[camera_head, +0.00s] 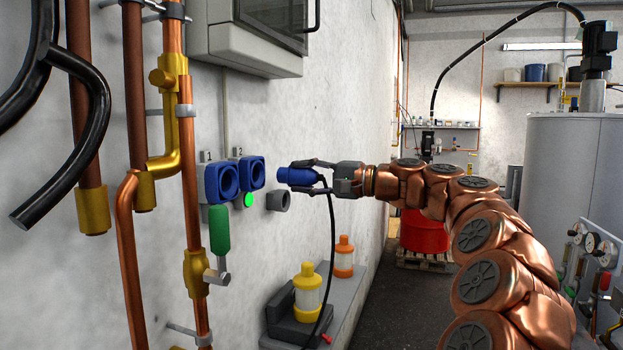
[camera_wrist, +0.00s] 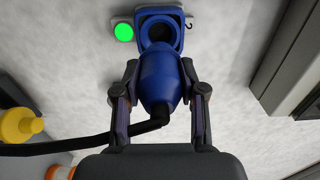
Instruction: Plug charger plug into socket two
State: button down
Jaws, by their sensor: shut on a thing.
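The blue charger plug (camera_head: 298,177) is held by my gripper (camera_head: 318,177), its front facing the wall. Its black cable (camera_head: 333,230) hangs down from its rear. Socket two (camera_head: 251,173) is a blue round socket on the wall under the label 2, with a green light (camera_head: 248,199) below it. A gap separates plug and socket in the head view. In the wrist view the plug (camera_wrist: 160,78) sits between both fingers of my gripper (camera_wrist: 160,85), just in front of the socket (camera_wrist: 160,14); the plug's front end is partly out of sight there.
Socket one (camera_head: 222,182) is left of socket two. A grey round holder (camera_head: 279,200) juts from the wall just below the plug. A green-handled valve (camera_head: 219,230) and copper pipes stand left. Yellow (camera_head: 307,291) and orange (camera_head: 344,257) bottles stand on a ledge below.

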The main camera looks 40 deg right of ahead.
aim_at(317, 178)
jog(key=shift+x, duration=2)
jog(key=shift+p+x, duration=0.3)
jog(key=shift+x, duration=1.5)
dwell(1.3)
jog(key=c, duration=0.6)
grip_release()
jog(key=shift+a, duration=0.2)
jog(key=v, duration=1.2)
